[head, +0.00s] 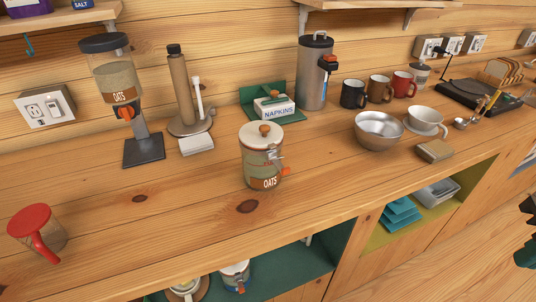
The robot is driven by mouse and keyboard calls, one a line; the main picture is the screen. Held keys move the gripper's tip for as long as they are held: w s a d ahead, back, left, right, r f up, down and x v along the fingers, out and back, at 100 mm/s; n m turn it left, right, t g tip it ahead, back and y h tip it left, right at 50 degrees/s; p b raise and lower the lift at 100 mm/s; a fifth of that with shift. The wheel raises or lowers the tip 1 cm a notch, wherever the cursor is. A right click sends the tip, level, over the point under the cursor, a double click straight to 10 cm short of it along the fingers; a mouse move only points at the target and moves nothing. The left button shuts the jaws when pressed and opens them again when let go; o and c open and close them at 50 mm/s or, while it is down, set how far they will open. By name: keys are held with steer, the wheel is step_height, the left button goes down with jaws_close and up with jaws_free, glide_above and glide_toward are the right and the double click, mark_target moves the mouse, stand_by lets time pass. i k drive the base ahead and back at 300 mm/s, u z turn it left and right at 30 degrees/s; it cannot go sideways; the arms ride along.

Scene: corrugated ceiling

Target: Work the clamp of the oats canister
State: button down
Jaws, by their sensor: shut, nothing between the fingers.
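The oats canister (261,160) stands upright near the middle of the wooden counter. It is a clear jar with a cream lid, an orange knob on top and an orange OATS label low on its front. Its clamp (277,162) is on the right side, a metal wire with an orange tab sticking out at the lower right. The lid sits on the jar; I cannot tell whether the clamp is latched. My gripper (525,238) shows only partly, dark, at the right edge, in front of the counter and far from the canister. It is shut and empty.
An oats dispenser (117,85) stands back left, a red-lidded cup (38,232) front left. A napkin box (273,106) and tall steel urn (315,75) stand behind the canister, a metal bowl (379,131) to its right. The counter (170,215) around the canister's front is clear.

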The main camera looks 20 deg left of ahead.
mark_target(284, 170)
steer(key=z, duration=2.05)
steer(key=k, duration=1.1)
steer(key=u, duration=2.1)
